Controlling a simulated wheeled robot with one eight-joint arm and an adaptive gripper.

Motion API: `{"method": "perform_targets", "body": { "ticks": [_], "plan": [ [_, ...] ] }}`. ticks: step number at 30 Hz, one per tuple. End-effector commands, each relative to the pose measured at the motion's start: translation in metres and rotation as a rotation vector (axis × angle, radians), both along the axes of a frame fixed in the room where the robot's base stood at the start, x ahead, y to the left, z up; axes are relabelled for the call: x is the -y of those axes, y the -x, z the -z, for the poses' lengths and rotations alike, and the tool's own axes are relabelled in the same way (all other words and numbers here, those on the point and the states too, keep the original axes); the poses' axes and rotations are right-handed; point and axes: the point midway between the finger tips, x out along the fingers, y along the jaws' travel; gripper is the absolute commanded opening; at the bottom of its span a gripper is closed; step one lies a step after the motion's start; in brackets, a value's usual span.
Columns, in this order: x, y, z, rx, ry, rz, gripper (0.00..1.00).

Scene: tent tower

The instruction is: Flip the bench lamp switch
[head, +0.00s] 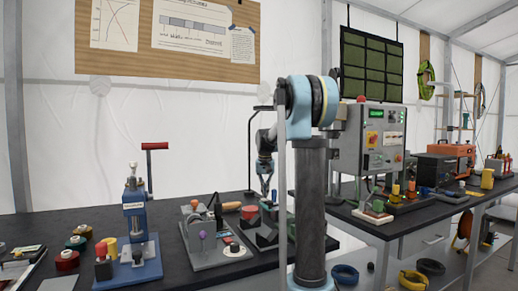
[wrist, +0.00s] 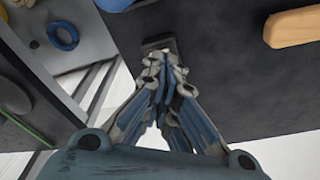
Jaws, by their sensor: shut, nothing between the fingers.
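My gripper (wrist: 165,62) is shut and empty in the wrist view, with its fingertips together. The tips are at a small dark grey block (wrist: 151,44) on the black bench top, which looks like the lamp switch. The fingers cover part of the block, so I cannot tell its switch position or whether they touch it. In the head view my gripper (head: 266,188) points down over the bench, partly behind my own arm. A thin black stand (head: 250,150), perhaps the bench lamp, rises beside it at the back of the bench.
A wooden handle (wrist: 292,27) lies right of the fingers in the wrist view. In the head view, a blue press (head: 135,215) and a grey fixture plate (head: 212,245) stand left; a grey control box (head: 372,140) stands right.

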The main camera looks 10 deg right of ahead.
Motion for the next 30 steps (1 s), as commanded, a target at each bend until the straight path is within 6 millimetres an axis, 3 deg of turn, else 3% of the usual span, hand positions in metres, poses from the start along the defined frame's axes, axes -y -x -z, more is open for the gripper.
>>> {"method": "perform_targets", "body": {
  "ticks": [30],
  "plan": [
    [0.0004, -0.0001, 0.0094, 0.0, 0.0, 0.001, 0.0]
  ]
}}
